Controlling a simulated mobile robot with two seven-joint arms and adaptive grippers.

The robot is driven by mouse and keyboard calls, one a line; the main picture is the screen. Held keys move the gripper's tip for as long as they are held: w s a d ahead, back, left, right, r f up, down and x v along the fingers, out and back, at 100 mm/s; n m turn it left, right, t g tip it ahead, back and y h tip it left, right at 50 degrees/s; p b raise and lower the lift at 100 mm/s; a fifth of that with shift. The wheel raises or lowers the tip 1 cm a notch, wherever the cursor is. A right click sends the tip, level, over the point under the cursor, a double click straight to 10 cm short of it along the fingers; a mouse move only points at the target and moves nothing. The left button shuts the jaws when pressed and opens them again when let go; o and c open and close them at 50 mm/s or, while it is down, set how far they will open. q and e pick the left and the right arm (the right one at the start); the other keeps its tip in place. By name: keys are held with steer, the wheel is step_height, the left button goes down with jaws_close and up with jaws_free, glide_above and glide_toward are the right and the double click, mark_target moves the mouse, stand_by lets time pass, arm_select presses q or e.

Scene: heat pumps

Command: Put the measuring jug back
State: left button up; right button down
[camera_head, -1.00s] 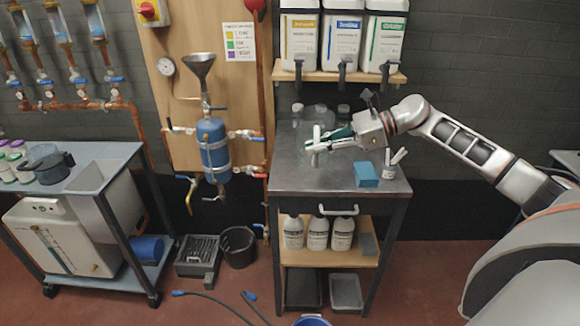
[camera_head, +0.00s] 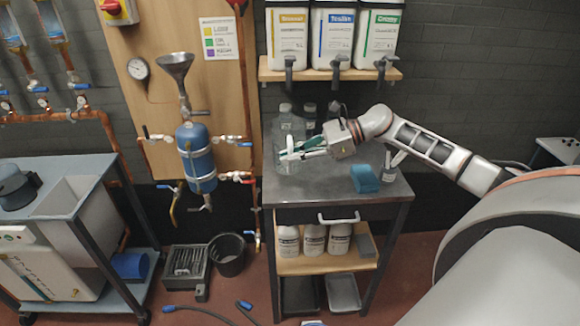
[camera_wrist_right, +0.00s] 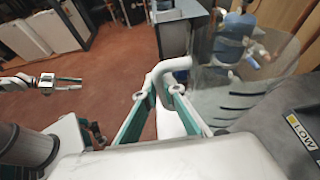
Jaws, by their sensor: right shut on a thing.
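The measuring jug (camera_wrist_right: 240,85) is clear, with dark marks on its wall and a pale handle (camera_wrist_right: 172,70). My right gripper (camera_wrist_right: 158,92) is shut on the handle, with the jug body to its right in the wrist view. In the head view, my right gripper (camera_head: 288,155) is over the left part of the dark worktop (camera_head: 320,195). The clear jug is hard to make out there, and I cannot tell whether it touches the worktop. My left gripper (camera_wrist_right: 62,82) shows far off at the left of the wrist view, too small to read its jaws.
Clear bottles (camera_head: 286,112) stand at the worktop's back. A blue block (camera_head: 364,179) and a small cup with sticks (camera_head: 389,170) are at the right. A blue vessel (camera_head: 196,158) with valves hangs left of the worktop. The worktop's front is clear.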

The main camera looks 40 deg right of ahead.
mark_target(290, 174)
steer(key=shift+f+p, duration=0.3)
steer(key=shift+f, duration=1.7)
steer(key=shift+f, duration=0.1)
steer(key=c, duration=2.2)
jaws_free()
steer(key=shift+o, duration=0.2)
